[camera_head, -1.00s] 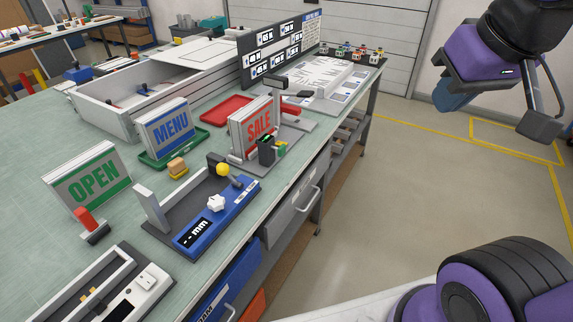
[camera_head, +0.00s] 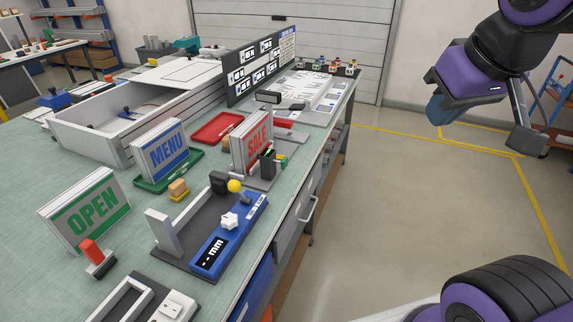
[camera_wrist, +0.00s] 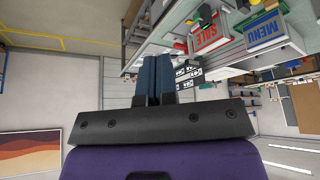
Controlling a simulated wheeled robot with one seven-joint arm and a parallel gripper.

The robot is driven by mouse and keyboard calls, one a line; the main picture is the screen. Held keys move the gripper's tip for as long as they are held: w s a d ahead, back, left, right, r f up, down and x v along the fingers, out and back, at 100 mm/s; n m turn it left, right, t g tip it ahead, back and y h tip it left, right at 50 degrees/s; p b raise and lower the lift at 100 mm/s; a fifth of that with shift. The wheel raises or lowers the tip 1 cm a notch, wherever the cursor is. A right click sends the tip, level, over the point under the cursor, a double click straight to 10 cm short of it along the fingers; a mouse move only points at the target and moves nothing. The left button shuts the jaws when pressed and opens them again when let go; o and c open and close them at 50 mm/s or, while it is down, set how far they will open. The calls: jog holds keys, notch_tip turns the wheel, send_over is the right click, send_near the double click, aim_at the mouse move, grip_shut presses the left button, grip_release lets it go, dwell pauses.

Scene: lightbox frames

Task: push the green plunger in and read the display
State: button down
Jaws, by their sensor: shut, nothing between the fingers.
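A small black device with green on it (camera_head: 268,160) stands on the bench beside the SALE sign. The green part is small, and I cannot tell for sure that it is the plunger or how far in it sits. A blue gauge (camera_head: 232,232) nearer to me has a dark display (camera_head: 211,253) reading "-- mm", with a white knob and a yellow ball. My gripper (camera_head: 447,108) is up at the right, over the floor, well apart from the bench. In the wrist view its blue fingers (camera_wrist: 154,75) are shut together and empty.
The green-topped bench (camera_head: 130,220) also holds OPEN (camera_head: 84,212), MENU (camera_head: 160,152) and SALE (camera_head: 251,142) signs. A grey open drawer box (camera_head: 110,140) and an upright dark panel (camera_head: 262,62) stand farther back. The floor (camera_head: 390,205) to the right of the bench is clear.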

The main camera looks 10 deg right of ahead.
aim_at(284, 163)
jog(key=w+d+f+n+t, duration=0.15)
jog(key=w+f+n, duration=0.45)
jog(key=w, duration=0.7)
jog(key=w+f+n+t, duration=0.2)
jog(key=w+f+n, duration=0.45)
jog(key=w, duration=0.65)
jog(key=w+a+f+n+y, duration=0.1)
jog(key=w+f+n, duration=0.1)
jog(key=f, duration=0.6)
jog(key=w+a+f+n+t+y, duration=0.1)
jog(key=w+f+n, duration=0.1)
jog(key=f+n, duration=0.3)
jog(key=w+a+f+n+t+y, duration=0.1)
jog(key=w+f+n+y, duration=0.1)
jog(key=f, duration=0.9)
jog(key=shift+w+a+n, duration=0.25)
jog(key=shift+a+n, duration=0.05)
jog(key=shift+n, duration=0.35)
jog(key=shift+a, duration=0.1)
jog(key=shift+w+a, duration=0.85)
jog(key=shift+a, duration=0.3)
jog(key=shift+w+a, duration=0.9)
jog(key=shift+a, duration=0.3)
jog(key=shift+w+a, duration=0.85)
jog(key=shift+a, duration=0.3)
jog(key=shift+w+a, duration=0.1)
jog(key=shift+a, duration=0.05)
jog(key=shift+w+a, duration=0.15)
